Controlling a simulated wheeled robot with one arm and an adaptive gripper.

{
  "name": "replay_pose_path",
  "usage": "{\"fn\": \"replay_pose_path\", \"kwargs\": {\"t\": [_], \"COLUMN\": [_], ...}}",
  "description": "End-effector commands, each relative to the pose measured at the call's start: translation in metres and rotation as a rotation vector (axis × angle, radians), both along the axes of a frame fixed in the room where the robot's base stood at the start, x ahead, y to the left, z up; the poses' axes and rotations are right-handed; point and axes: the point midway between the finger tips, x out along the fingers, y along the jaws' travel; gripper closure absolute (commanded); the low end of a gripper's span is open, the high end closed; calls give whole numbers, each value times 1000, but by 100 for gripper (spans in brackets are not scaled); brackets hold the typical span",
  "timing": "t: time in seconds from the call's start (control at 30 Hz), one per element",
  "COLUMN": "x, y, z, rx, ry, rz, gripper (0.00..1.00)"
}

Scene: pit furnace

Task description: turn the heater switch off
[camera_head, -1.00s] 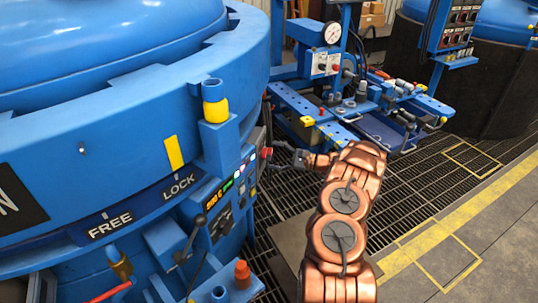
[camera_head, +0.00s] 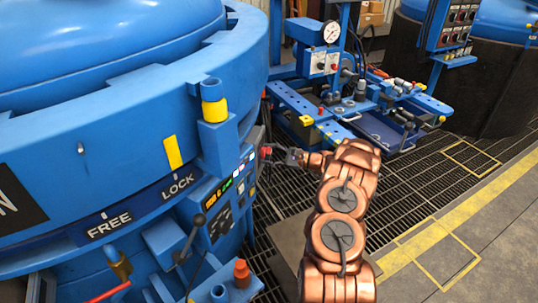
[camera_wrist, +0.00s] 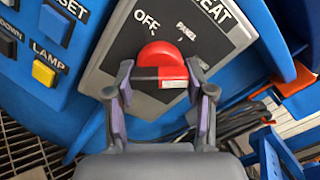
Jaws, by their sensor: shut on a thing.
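The heater switch is a red knob (camera_wrist: 160,66) on a grey and black plate (camera_wrist: 118,62) marked HEAT in the wrist view. The word OFF stands just above the knob, tilted. A smaller label to its right is hard to read. My gripper (camera_wrist: 160,92) is shut on the knob, one finger on each side. Which mark the knob points to I cannot tell. In the head view the red knob (camera_head: 266,151) shows small on the side of the blue furnace (camera_head: 120,130), with my gripper (camera_head: 276,155) at it.
In the wrist view a yellow LAMP button (camera_wrist: 44,74) and a blue RESET button (camera_wrist: 56,24) lie left of the plate. Cables (camera_wrist: 240,118) hang at the right. In the head view a blue workbench (camera_head: 385,125) stands behind, and grating covers the floor.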

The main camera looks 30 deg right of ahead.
Motion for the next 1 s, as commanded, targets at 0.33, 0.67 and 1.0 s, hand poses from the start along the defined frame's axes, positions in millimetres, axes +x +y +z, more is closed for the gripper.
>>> {"fn": "replay_pose_path", "kwargs": {"t": [0.33, 0.67, 1.0], "x": [0, 1, 1], "y": [0, 0, 0], "z": [-1, -6, -6], "rx": [-14, -143, -374], "ry": [-13, -131, -342], "rz": [1, 0, 0], "gripper": [81, 81, 81]}}
